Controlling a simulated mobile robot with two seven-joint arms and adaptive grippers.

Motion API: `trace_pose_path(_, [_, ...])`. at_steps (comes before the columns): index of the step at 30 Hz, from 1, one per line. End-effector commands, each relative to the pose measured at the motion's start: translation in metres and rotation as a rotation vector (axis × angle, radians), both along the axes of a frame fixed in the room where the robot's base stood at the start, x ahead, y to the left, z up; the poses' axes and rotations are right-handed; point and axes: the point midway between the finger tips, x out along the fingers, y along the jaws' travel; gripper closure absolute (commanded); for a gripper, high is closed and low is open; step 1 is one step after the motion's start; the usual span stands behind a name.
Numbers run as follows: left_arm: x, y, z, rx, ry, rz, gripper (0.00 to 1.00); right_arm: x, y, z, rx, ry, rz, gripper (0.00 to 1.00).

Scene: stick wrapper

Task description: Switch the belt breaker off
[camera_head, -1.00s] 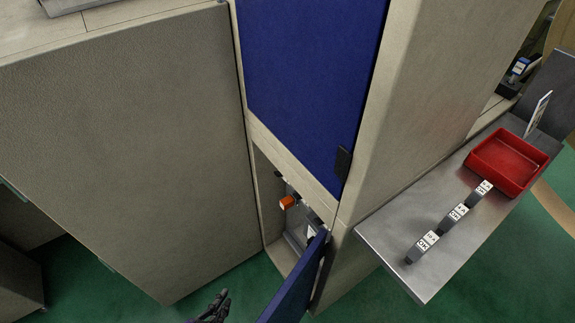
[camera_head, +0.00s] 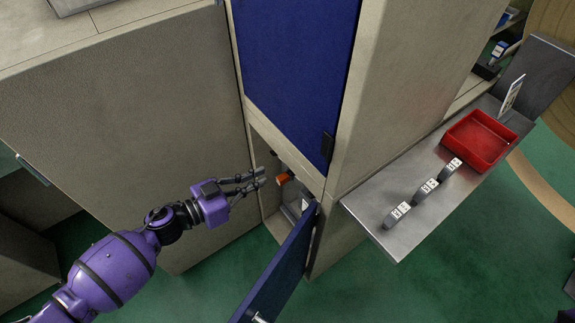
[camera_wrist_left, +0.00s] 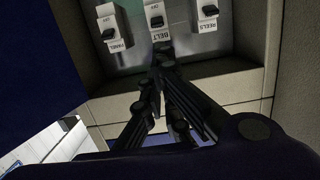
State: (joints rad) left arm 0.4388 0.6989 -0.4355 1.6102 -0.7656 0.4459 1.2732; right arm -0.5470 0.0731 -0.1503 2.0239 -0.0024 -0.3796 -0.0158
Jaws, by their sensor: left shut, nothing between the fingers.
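In the left wrist view the belt breaker (camera_wrist_left: 157,18) is a white switch with a dark lever, on a grey panel at the top middle. The word BELT is just below it. "OFF" shows above its lever, and the lever sits low on the switch. My left gripper (camera_head: 262,176) is at the mouth of the open lower cabinet in the head view, pointing in. Its fingers are shut and empty. In the left wrist view its tips (camera_wrist_left: 163,52) are just below the BELT label; whether they touch the panel cannot be told. My right gripper is not in view.
The PANEL breaker (camera_wrist_left: 108,28) and REELS breaker (camera_wrist_left: 208,13) flank the belt one. An orange knob (camera_head: 284,178) is in the cabinet. The blue lower door (camera_head: 280,270) hangs open to the front. A steel shelf (camera_head: 370,205) with a red tray (camera_head: 480,140) is at right.

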Motion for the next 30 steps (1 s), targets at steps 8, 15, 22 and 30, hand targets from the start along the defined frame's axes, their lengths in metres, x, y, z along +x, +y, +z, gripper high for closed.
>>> trace_pose_path(8, [0.005,-0.006,0.0,-0.002,-0.003,0.002,1.0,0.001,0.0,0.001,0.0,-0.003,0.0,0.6])
trace_pose_path(15, [0.028,-0.039,-0.006,-0.003,-0.004,0.001,1.0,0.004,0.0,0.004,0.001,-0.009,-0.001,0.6])
trace_pose_path(22, [0.049,-0.069,-0.012,-0.002,-0.002,0.002,1.0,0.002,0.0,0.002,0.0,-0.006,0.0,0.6])
trace_pose_path(30, [0.058,-0.081,-0.015,-0.001,-0.001,0.002,1.0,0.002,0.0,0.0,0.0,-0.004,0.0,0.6])
